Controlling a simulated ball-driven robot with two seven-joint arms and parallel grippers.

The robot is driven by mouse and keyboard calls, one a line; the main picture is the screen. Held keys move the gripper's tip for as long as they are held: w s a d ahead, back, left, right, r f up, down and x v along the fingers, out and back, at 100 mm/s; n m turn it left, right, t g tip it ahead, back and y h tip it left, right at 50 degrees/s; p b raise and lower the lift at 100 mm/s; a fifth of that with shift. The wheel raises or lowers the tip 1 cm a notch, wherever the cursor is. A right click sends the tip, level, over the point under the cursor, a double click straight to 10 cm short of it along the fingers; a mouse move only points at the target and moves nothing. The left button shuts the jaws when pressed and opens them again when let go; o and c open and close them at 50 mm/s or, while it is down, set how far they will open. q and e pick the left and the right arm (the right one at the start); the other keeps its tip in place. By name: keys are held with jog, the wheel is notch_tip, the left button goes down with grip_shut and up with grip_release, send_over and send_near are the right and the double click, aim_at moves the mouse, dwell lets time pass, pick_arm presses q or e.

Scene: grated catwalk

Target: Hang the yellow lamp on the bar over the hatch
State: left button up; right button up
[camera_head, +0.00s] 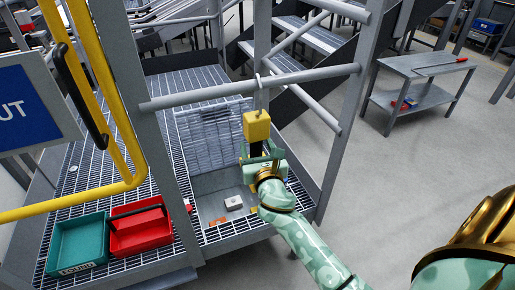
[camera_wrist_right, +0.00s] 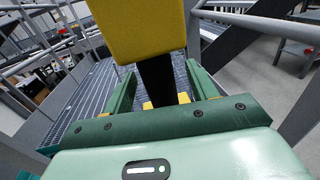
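The yellow lamp (camera_head: 257,125) has a yellow block on top and a black body (camera_wrist_right: 157,82). It is upright below the grey bar (camera_head: 310,75), over the open hatch (camera_head: 212,189). A pale ring (camera_head: 259,81) shows on the bar right above the lamp; I cannot tell if it joins the lamp. My right gripper (camera_head: 262,155) is at the lamp's black body. In the right wrist view its fingers (camera_wrist_right: 160,82) stand either side of that body, with gaps visible, so it looks open around it. My left gripper is not in view.
A teal bin (camera_head: 79,243) and a red bin (camera_head: 140,229) stand on the grating left of the hatch. A small white item (camera_head: 233,202) lies inside the hatch. Yellow rails (camera_head: 100,75) and a blue sign (camera_head: 28,108) are at the left. A grey bench (camera_head: 418,66) stands at the right.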

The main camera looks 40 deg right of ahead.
jog(key=shift+s, duration=0.15)
jog(key=shift+s+a, duration=0.2)
jog(key=shift+s, duration=0.15)
jog(key=v, duration=1.5)
jog(key=shift+s+a, duration=0.1)
